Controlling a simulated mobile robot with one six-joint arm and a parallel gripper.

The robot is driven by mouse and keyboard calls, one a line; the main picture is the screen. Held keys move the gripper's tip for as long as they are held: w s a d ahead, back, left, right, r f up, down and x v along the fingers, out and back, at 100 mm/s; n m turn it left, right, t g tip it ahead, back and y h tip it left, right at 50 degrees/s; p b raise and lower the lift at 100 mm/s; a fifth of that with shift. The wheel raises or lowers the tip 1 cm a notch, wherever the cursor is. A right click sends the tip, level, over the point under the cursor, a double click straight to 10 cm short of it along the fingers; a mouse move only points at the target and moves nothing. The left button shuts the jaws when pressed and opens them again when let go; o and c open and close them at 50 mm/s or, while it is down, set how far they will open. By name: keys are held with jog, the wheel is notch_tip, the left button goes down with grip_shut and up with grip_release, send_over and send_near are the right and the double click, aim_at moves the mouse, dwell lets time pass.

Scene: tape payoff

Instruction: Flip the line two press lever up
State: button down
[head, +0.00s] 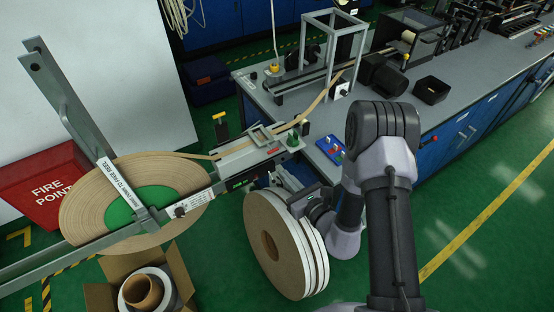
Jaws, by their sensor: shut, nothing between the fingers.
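A long grey lever arm (82,124) slants across the big tan tape reel (86,208) at the left. Its upper end rises beyond the reel, and its label is only partly readable, ending in "to free reel". No label saying line two can be read, so I cannot tell for sure which part is the press lever. A small yellow-topped handle (221,128) stands upright behind the tape guide block (250,150). My gripper (286,180) is partly hidden behind the white-faced reels, just below and right of the guide block; it is shut and empty.
Several white-faced reels (272,247) stand on edge in front of my wrist. An open cardboard box (98,298) is at the bottom left, and a red fire point box (38,185) at the left. Green floor is free at right.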

jog(key=b+x, duration=0.1)
jog(key=x, duration=0.5)
jog(key=shift+f, duration=0.15)
notch_tip(320, 180, up, 3)
jog(key=shift+r+b, duration=0.1)
jog(key=shift+b, duration=0.25)
jog(key=shift+r, duration=0.4)
